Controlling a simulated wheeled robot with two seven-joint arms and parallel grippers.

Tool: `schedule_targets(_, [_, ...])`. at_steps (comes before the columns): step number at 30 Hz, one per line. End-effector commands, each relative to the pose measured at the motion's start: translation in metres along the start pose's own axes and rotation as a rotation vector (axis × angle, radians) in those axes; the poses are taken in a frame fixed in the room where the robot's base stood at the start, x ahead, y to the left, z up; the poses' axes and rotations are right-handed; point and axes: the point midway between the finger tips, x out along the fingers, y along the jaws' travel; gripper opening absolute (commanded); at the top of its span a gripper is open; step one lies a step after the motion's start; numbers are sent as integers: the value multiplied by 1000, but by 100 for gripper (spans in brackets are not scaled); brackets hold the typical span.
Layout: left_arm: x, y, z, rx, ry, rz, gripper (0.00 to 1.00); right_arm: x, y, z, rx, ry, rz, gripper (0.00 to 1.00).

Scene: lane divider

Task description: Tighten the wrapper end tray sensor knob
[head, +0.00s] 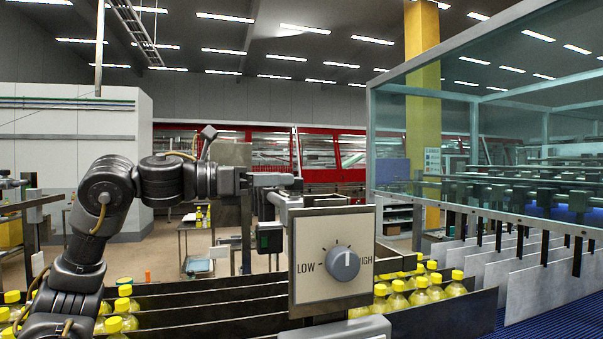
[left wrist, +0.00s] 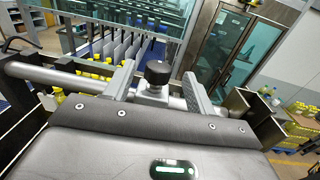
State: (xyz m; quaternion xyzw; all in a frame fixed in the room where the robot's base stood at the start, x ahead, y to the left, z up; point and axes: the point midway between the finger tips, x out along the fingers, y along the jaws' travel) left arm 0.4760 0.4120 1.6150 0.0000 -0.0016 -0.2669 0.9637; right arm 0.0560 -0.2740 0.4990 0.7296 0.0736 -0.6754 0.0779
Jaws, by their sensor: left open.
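A black round knob (left wrist: 158,73) on a silver stem shows in the left wrist view, standing on a grey rail (left wrist: 70,80). My left gripper (left wrist: 158,84) is open. Its two fingers appear on either side of the knob, with a visible gap on each side. In the head view my left gripper (head: 287,188) reaches in from the left at the rail, above a small dark sensor-like box (head: 270,237). I cannot make out the black knob in the head view. My right gripper is not in view.
A panel with a grey LOW–HIGH dial (head: 342,264) stands close in front, right of my left gripper. Yellow-capped bottles (head: 424,290) fill lanes behind it. Grey divider plates (head: 513,272) and a glass enclosure (head: 470,130) are at the right.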

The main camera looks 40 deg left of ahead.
Motion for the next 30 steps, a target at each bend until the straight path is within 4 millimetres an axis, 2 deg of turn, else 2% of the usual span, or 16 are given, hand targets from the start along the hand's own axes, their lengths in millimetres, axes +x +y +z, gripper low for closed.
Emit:
schedule_targets(3, [24,-1,3,-2,3,-5,55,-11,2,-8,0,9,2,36])
schedule_targets(9, [49,-1,2,-1,1,-4,55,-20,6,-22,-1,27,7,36])
schedule_targets(15, [58,-1,0,-1,0,-3,55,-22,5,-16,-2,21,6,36])
schedule_targets(21, [59,-1,0,-1,0,-3,55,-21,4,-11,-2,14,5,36])
schedule_targets(23, [58,-1,0,-1,0,-3,50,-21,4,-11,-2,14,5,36])
schedule_targets(30, [58,-1,0,0,0,-3,19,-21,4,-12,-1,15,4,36])
